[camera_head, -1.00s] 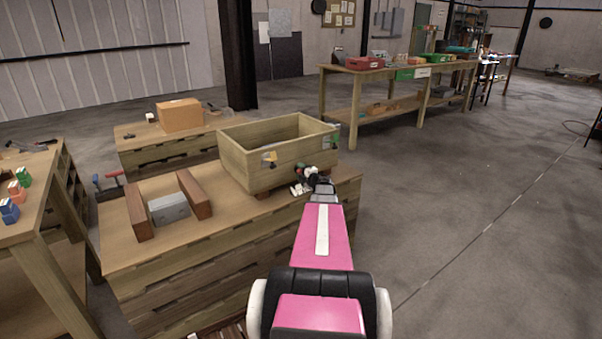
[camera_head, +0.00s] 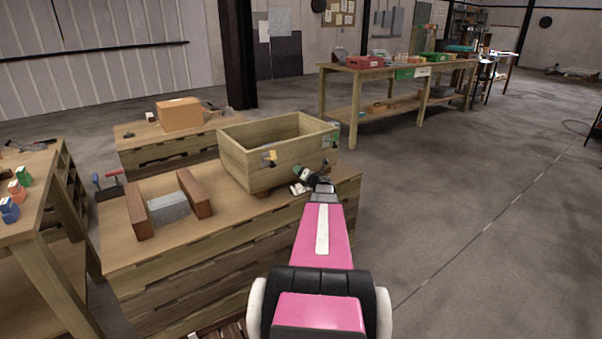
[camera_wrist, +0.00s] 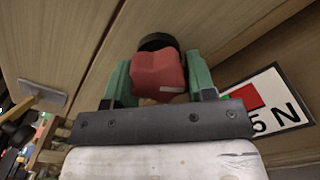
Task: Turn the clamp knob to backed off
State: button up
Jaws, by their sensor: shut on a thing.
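A red knob (camera_wrist: 157,75) with a black round base (camera_wrist: 158,42) fills the middle of the wrist view. It is mounted on the wooden wall of a box. My gripper (camera_wrist: 157,82) has one green finger on each side of the knob and is shut on it. A small white mark shows on the knob's near face. In the head view my gripper (camera_head: 307,174) is at the front wall of the wooden box (camera_head: 243,172), near its right corner. The knob is hidden there behind my gripper.
A white label with a red square and black characters (camera_wrist: 290,117) is on the wood right of my gripper. Open floor (camera_head: 440,210) lies to the right.

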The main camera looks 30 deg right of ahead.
jog(key=n, duration=0.5)
jog(key=shift+d+f+n, duration=0.1)
jog(key=shift+f+n, duration=0.05)
jog(key=shift+n, duration=0.15)
jog(key=n, duration=0.5)
jog(key=shift+d+n, duration=0.15)
jog(key=shift+n, duration=0.25)
jog(key=shift+n, duration=0.3)
jog(key=o, duration=0.9)
jog(key=shift+s, duration=0.1)
jog(key=s, duration=0.7)
jog(key=s+d, duration=0.1)
jog(key=s, duration=0.2)
jog(key=shift+s, duration=0.3)
jog(key=shift+a, duration=0.1)
